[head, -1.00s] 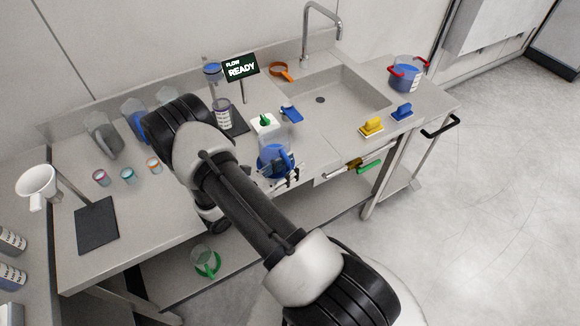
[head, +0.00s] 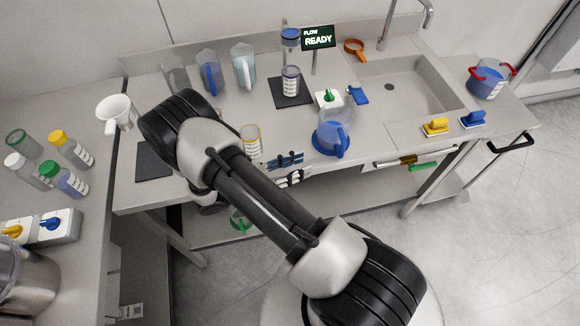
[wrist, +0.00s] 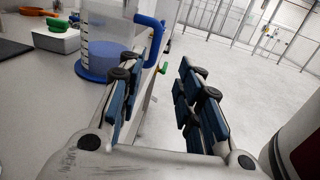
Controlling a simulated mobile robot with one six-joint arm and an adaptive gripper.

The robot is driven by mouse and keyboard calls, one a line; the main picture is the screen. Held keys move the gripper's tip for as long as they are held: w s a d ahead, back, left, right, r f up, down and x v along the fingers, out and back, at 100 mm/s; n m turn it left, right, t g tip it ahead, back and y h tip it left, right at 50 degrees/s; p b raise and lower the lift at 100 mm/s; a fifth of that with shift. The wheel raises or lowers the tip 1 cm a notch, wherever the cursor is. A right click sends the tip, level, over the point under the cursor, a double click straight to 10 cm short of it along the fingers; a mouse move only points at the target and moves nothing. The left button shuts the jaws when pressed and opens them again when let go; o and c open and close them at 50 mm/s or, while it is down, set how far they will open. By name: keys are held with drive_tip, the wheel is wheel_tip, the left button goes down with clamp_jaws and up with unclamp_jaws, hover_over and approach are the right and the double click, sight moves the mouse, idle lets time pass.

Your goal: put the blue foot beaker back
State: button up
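The blue foot beaker (head: 333,135) is a clear beaker with a blue foot and a blue handle, with bluish contents. It stands upright on the bench near the front edge, its handle towards the front. In the wrist view the beaker (wrist: 108,45) is at the upper left, partly hidden by a finger of my gripper. My gripper (head: 288,166) is in front of the bench edge, left of the beaker in the head view. In the wrist view my gripper (wrist: 166,70) has its fingers apart with nothing between them. The handle appears beyond the left finger; contact cannot be told.
Behind the beaker are a white box with a green knob (head: 329,98) and a blue clip-like item (head: 357,95). Several jugs, including a blue one (head: 211,77), stand at the back left. The sink (head: 410,82) is right. A dark pad (head: 154,160) lies left.

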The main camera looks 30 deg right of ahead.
drive_tip(key=s+a+r+m+t+y, duration=0.2)
drive_tip(key=s+r+m+y, duration=0.3)
drive_tip(key=r, duration=0.4)
drive_tip(key=s+a+r+m+t+y, duration=0.2)
drive_tip(key=s+a+r+m+y, duration=0.2)
drive_tip(key=r, duration=0.5)
drive_tip(key=s+a+r+m+t+y, duration=0.2)
drive_tip(key=s+r+m+y, duration=0.3)
drive_tip(key=r+m+y, duration=0.3)
drive_tip(key=shift+s+a+r+y, duration=0.4)
drive_tip(key=shift+a+r+y, duration=0.1)
drive_tip(key=shift+r, duration=0.3)
